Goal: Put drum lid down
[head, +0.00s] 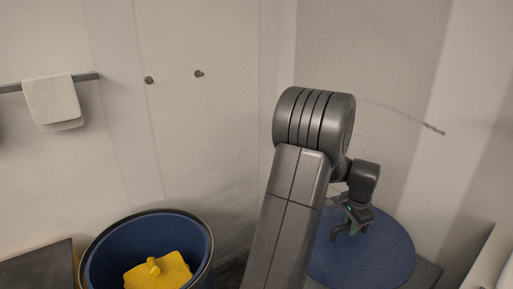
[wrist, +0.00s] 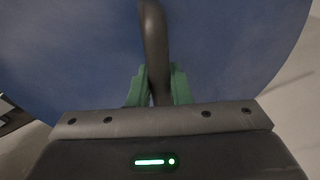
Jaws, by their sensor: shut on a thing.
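The drum lid (head: 385,252) is a large blue disc at the lower right of the head view, partly hidden behind my arm. It also fills most of the wrist view (wrist: 230,50). My gripper (head: 350,222) is over the lid. In the wrist view its green fingers (wrist: 159,88) are shut on the lid's dark curved handle (wrist: 153,35). A blue open drum (head: 92,268) with a dark rim stands at the lower left, with a yellow object (head: 160,272) inside it. I cannot tell whether the lid touches the surface under it.
A dark flat surface (head: 428,275) shows beside the lid at the right. Another dark surface (head: 40,268) lies left of the drum. A white towel (head: 53,100) hangs on a wall rail (head: 88,77). Two knobs (head: 198,73) are on the wall. A pale edge (head: 490,262) stands at the far right.

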